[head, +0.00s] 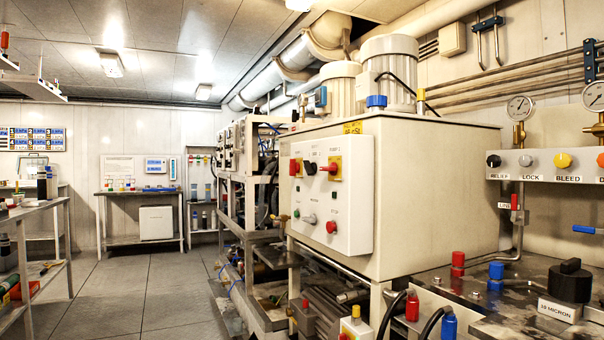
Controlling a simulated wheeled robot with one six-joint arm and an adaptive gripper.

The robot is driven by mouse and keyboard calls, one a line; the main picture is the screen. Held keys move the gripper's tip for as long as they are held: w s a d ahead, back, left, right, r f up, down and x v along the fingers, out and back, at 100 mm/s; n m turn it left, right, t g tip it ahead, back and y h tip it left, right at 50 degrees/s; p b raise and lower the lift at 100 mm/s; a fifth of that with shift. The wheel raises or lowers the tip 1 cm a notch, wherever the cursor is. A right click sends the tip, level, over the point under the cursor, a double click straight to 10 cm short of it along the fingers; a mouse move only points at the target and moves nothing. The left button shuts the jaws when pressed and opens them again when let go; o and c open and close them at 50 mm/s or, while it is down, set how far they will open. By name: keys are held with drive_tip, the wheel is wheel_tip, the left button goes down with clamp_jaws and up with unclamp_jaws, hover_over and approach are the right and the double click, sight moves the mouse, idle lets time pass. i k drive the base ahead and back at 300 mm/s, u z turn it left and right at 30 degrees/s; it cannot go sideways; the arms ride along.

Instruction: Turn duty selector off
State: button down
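A white control panel (353,196) is on the side of a large cream cabinet (440,190) in the middle of the head view. In its upper row a small black knob (311,168) sits between a left red-and-yellow rotary switch (296,167) and a right red-and-yellow rotary switch (333,168). The black knob looks like the duty selector, but its label is too small to read and its setting cannot be told. My gripper is not in view.
Below on the panel are smaller controls, including a red button (331,227). At right, a dark bench top (490,290) carries red and blue caps and a black-handled valve (570,282). A shelf rack (40,222) stands at left. The grey floor (130,290) between is clear.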

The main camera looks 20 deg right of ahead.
sight(311, 169)
drive_tip(key=u, duration=0.6)
drive_tip(key=i, duration=1.2)
drive_tip(key=z, duration=0.65)
